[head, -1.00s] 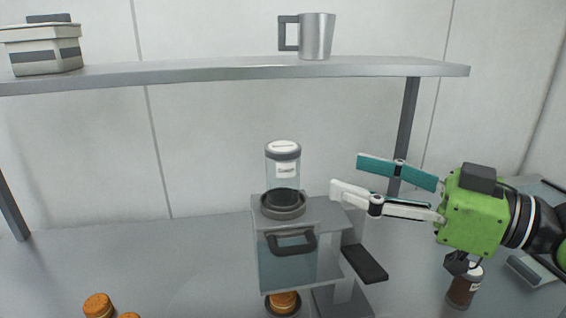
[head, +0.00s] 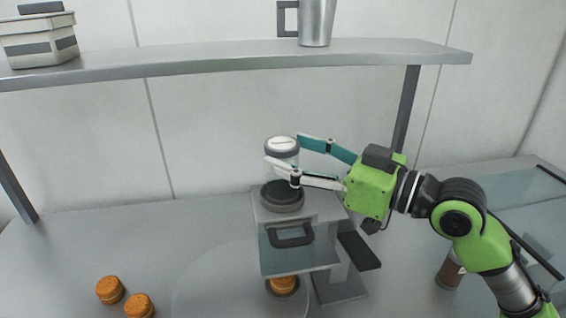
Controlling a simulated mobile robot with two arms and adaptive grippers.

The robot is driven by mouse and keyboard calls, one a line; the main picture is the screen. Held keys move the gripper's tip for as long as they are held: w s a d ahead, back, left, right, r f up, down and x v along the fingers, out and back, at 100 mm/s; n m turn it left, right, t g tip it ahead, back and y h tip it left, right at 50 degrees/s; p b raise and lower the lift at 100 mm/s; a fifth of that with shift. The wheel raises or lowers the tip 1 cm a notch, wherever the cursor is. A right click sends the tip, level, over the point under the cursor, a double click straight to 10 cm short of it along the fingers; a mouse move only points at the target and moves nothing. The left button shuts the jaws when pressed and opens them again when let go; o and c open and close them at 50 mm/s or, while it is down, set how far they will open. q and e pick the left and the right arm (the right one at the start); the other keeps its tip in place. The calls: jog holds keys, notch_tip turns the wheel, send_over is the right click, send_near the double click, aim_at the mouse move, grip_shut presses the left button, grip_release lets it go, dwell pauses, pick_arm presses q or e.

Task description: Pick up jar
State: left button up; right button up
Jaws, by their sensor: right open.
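The jar (head: 282,147) is clear with a grey and white lid. It stands upright on top of the grey machine (head: 325,205), on a dark round seat (head: 282,194). My right gripper (head: 282,150) is at the jar, reaching in from the right. Its white finger passes in front of the jar and its teal finger is at the jar's right, by the lid. The jaws are open, and I cannot tell whether a finger touches the jar. The finger and gripper hide part of the jar's body and label. My left gripper is out of view.
A shelf (head: 240,62) spans above with a metal mug (head: 317,22) and a box (head: 38,40). Orange-brown rounds (head: 110,289) lie at the lower left, and one (head: 284,285) sits under the machine. A brown jar (head: 449,272) stands at the right, near my arm.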

jog(key=x, duration=0.2)
jog(key=shift+w+a+p, duration=0.15)
jog(key=shift+w+p, duration=0.1)
jog(key=shift+p, duration=0.15)
jog(key=shift+w+a+f, duration=0.1)
jog(key=shift+w+a, duration=0.1)
jog(key=shift+a, duration=0.05)
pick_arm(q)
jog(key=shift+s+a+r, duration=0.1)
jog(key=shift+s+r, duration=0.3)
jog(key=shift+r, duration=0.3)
pick_arm(e)
jog(key=shift+s+d, duration=0.1)
jog(key=c, duration=0.4)
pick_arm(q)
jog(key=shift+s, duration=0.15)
pick_arm(e)
jog(key=c, duration=1)
jog(key=shift+o, duration=0.2)
